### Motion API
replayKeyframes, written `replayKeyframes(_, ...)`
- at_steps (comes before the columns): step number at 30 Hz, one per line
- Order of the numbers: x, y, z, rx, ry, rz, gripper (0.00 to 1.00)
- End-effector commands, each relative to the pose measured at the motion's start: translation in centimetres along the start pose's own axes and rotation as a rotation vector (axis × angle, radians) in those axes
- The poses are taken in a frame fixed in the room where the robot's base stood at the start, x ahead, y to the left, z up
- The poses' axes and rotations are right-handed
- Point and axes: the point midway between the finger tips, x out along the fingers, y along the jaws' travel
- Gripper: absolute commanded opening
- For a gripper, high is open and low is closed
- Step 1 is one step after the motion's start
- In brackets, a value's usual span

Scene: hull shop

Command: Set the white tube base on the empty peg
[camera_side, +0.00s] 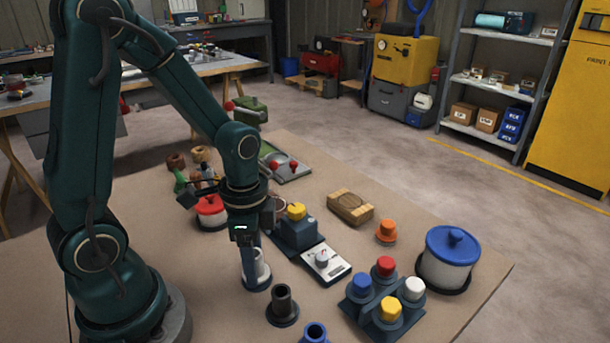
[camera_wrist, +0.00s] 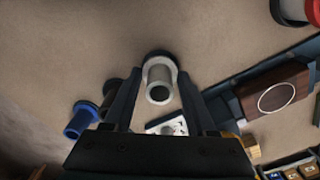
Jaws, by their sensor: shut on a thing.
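My gripper (camera_side: 254,268) points down near the front middle of the table, shut on a white tube (camera_side: 262,262). In the wrist view the white tube (camera_wrist: 158,72) sits between my two fingers (camera_wrist: 158,98), its dark open end facing the camera. A dark round base (camera_side: 257,285) shows at the tube's lower end; I cannot tell whether the tube rests on it or is joined to it. I see no clearly bare peg.
A white card with a dial (camera_side: 326,262) and a block with a yellow knob (camera_side: 296,228) are close on the right. A rack of coloured caps (camera_side: 389,325) and a blue-lidded pot (camera_side: 446,270) stand farther right. A red-lidded pot (camera_side: 210,211) is behind my gripper.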

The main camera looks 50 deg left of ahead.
Motion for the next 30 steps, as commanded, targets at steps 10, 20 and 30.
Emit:
replayKeyframes(10, 0.1, 0.0, 0.0, 0.000, -0.001, 0.001, 0.00)
replayKeyframes(20, 0.8, 0.0, 0.0, 0.000, -0.001, 0.001, 0.00)
replayKeyframes(30, 1.2, 0.0, 0.0, 0.000, 0.000, 0.001, 0.69)
